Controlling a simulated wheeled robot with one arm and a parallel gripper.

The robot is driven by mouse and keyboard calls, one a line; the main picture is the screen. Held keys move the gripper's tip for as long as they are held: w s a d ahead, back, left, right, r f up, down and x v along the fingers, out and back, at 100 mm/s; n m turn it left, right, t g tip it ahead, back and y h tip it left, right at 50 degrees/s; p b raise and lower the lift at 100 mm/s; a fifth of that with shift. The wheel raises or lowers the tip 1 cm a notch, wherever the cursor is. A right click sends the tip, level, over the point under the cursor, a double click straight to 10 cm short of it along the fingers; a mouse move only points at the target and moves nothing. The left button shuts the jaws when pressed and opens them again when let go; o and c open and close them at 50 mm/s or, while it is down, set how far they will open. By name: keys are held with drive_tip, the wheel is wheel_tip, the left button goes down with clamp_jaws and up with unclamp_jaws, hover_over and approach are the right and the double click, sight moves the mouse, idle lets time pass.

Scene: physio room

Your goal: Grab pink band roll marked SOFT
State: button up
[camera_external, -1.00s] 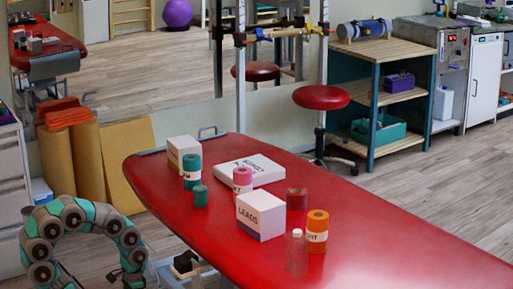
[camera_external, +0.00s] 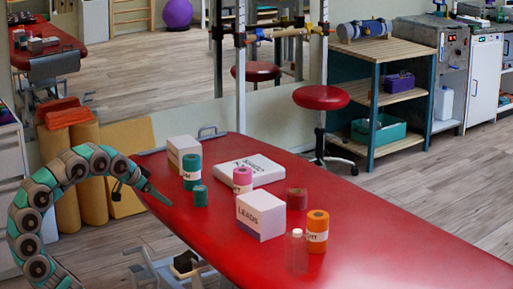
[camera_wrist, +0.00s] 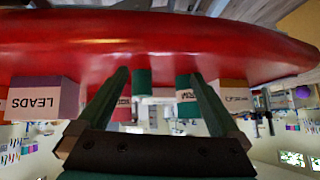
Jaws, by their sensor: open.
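The pink band roll (camera_external: 242,178) stands upright on the red treatment table, behind the LEADS box (camera_external: 261,215) and in front of a white book or pad. A white label with dark lettering wraps it; the lettering is too small to read. In the wrist view, which is upside down, the pink roll (camera_wrist: 123,114) shows partly behind the left finger. My gripper (camera_external: 158,194) is over the table's left edge, left of the rolls and well apart from the pink one. In the wrist view my gripper (camera_wrist: 159,74) is open, with nothing between its fingers.
A small green roll (camera_external: 201,196) and a taller labelled teal roll (camera_external: 192,172) stand between my gripper and the pink roll. A box (camera_external: 176,153), white pad (camera_external: 250,169), dark red roll (camera_external: 297,199), orange roll (camera_external: 317,232) and clear bottle (camera_external: 296,255) are nearby. The table's right end is clear.

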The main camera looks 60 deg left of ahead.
drive_tip(key=w+d+r+m+t+h+p, duration=0.3)
drive_tip(key=w+d, duration=0.4)
drive_tip(key=w, duration=0.6)
drive_tip(key=t+h+p, duration=0.1)
drive_tip(key=h+p, duration=0.1)
approach(251, 175)
drive_tip(key=w+f, duration=0.1)
drive_tip(key=w+a+f, duration=0.1)
drive_tip(key=w, duration=0.1)
drive_tip(key=shift+a+f, duration=0.15)
drive_tip(key=shift+a, duration=0.15)
drive_tip(key=shift+x, duration=4.15)
drive_tip(key=shift+c, duration=0.2)
clamp_jaws()
